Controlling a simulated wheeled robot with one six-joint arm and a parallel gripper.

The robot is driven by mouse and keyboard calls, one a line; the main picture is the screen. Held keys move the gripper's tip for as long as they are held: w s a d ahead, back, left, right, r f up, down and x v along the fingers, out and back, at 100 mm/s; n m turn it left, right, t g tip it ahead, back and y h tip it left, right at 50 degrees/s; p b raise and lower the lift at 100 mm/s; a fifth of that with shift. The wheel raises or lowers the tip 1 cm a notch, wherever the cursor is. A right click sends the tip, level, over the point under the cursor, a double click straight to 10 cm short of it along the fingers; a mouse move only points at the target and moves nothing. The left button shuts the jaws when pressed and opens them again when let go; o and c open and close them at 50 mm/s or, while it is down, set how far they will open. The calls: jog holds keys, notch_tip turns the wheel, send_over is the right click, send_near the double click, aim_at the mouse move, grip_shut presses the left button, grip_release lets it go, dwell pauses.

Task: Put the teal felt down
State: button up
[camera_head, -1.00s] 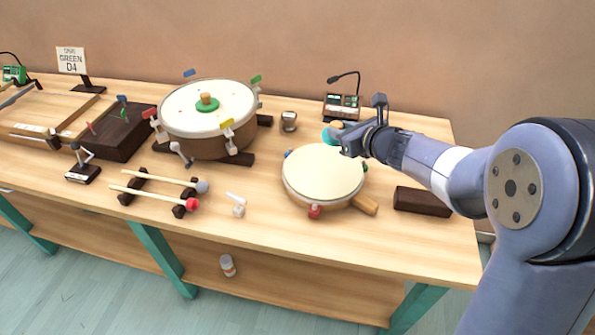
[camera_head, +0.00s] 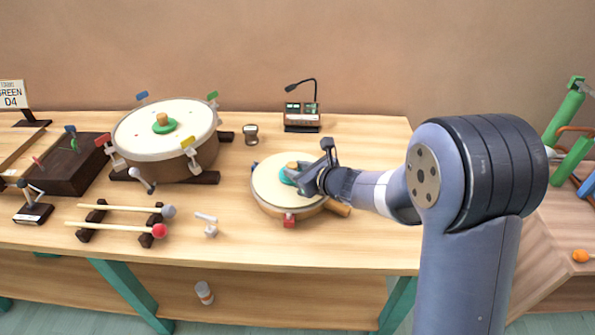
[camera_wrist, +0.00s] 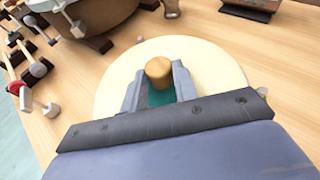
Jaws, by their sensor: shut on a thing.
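The teal felt (camera_head: 288,177) is a small disc with a wooden knob on top. My gripper (camera_head: 300,172) is shut on it, over the smaller drum (camera_head: 270,200) with a cream head. In the wrist view, the jaws (camera_wrist: 157,84) are on either side of the wooden knob (camera_wrist: 158,70), and a strip of the teal felt (camera_wrist: 160,97) shows between them. The drum head (camera_wrist: 215,70) lies behind and below. The felt looks very near or on the drum head; I cannot tell whether they touch.
A larger drum (camera_head: 150,140) with a green felt (camera_head: 164,123) and coloured clips stands at the left. Two mallets rest on a dark rack (camera_head: 85,235). A small metal weight (camera_head: 251,133) and a microphone unit (camera_head: 302,115) stand at the back. Bare tabletop lies right of the microphone unit.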

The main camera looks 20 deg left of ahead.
jog(key=shift+f+b, duration=0.2)
jog(key=shift+b, duration=0.1)
jog(key=o, duration=1)
jog(key=shift+r, duration=0.1)
jog(key=shift+c, duration=0.2)
jog(key=shift+r+p, duration=0.15)
jog(key=shift+p, duration=0.15)
jog(key=shift+s+d+r, duration=0.1)
jog(key=shift+d+r, duration=0.05)
jog(key=shift+d, duration=0.05)
jog(key=v, duration=1.1)
jog(key=shift+d, duration=0.25)
jog(key=shift+a, duration=0.1)
